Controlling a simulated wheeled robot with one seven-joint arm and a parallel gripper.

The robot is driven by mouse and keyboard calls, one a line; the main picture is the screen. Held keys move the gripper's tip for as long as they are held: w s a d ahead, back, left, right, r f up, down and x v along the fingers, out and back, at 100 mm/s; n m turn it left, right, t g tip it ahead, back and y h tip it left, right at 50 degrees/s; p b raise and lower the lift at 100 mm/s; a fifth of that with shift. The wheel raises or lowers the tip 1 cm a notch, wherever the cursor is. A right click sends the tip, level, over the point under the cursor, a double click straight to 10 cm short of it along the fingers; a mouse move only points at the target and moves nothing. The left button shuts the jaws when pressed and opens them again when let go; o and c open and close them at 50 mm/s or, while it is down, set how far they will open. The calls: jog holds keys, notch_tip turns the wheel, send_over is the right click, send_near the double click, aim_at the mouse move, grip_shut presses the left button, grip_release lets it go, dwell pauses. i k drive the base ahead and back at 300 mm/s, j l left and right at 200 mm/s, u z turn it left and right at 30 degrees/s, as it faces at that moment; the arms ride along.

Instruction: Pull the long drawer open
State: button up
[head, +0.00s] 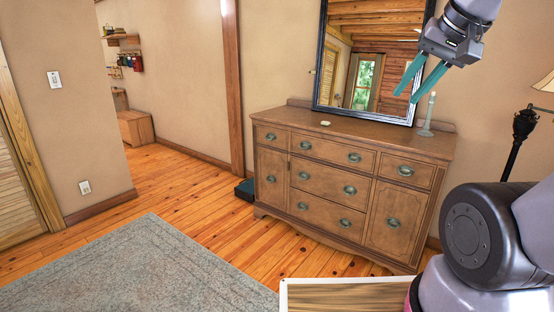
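A brown wooden dresser (337,132) stands against the wall in the head view, with its drawers and doors looking closed. Its middle column holds three wide drawers, top (330,150), middle (327,184) and bottom (324,213), each with two green oval pulls. Which one is the long drawer I cannot tell. A small drawer sits at each top end, and a door with one pull is below each. My gripper (405,98) is at upper right, high above the dresser's right end, in front of the mirror in the picture. Its teal fingers are apart and empty, clear of every pull.
On the dresser stand a mirror (331,65), a candlestick (427,115) and a small pale object (325,123). A lamp (520,140) is at right. A dark box (245,190) sits left of the dresser. A rug (150,270) and bare wood floor lie in front.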

aim_at(337, 152)
jog(key=i+j+u, duration=0.1)
jog(key=i+u, duration=0.4)
jog(key=i+l+u, duration=0.1)
jog(key=i+u, duration=0.35)
jog(key=i, duration=0.2)
jog(key=i+j+z, duration=0.2)
jog(key=i, duration=0.25)
jog(key=i+j+z, duration=0.2)
jog(key=i, duration=0.25)
jog(key=i+j+z, duration=0.8)
jog(key=j+z, duration=0.15)
jog(key=i+j+z, duration=0.15)
jog(key=j+z, duration=0.15)
jog(key=j, duration=0.2)
